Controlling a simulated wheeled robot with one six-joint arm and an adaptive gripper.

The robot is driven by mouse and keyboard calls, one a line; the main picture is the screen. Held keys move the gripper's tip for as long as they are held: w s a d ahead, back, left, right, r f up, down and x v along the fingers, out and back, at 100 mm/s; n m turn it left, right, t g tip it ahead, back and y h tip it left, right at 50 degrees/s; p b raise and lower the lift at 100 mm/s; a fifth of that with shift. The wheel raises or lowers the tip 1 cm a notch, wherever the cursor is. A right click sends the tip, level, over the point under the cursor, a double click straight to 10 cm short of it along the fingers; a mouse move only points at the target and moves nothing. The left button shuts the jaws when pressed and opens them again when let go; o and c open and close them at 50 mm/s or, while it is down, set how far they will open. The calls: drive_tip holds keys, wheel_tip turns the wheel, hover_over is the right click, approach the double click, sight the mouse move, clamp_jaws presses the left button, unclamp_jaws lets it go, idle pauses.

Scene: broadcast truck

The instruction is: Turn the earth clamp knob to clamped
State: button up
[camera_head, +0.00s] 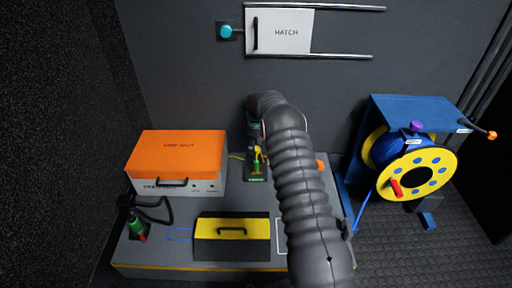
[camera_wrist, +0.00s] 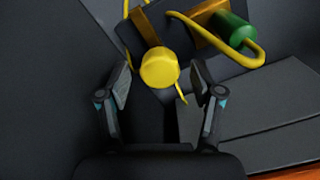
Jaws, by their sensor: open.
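The earth clamp knob (camera_wrist: 159,68) is round and yellow. In the wrist view it sits between and just beyond the tips of my gripper (camera_wrist: 160,85). My gripper is open, with one finger on each side of the knob and gaps visible. Behind the knob are a brass-coloured bar, a green cylinder (camera_wrist: 231,31) and a looped yellow cable (camera_wrist: 262,47). In the head view the earth clamp (camera_head: 257,163) stands on a small dark plate at the back of the grey bench. There my arm hides most of my gripper. The knob's clamped marking cannot be read.
An orange-lidded case (camera_head: 178,152) stands left of the clamp. A yellow-and-black box (camera_head: 232,228) lies at the bench front, and a green-handled connector (camera_head: 137,226) at the left. A blue cable reel (camera_head: 414,172) stands right. A hatch (camera_head: 285,32) is on the wall above.

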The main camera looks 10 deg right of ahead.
drive_tip(key=c, duration=1.1)
drive_tip(key=shift+c, duration=0.2)
drive_tip(key=shift+m, duration=0.4)
drive_tip(key=m, duration=0.3)
drive_tip(key=shift+m, duration=0.3)
drive_tip(key=m, duration=0.4)
drive_tip(key=shift+m, duration=0.3)
drive_tip(key=m, duration=0.4)
drive_tip(key=shift+m, duration=1.9)
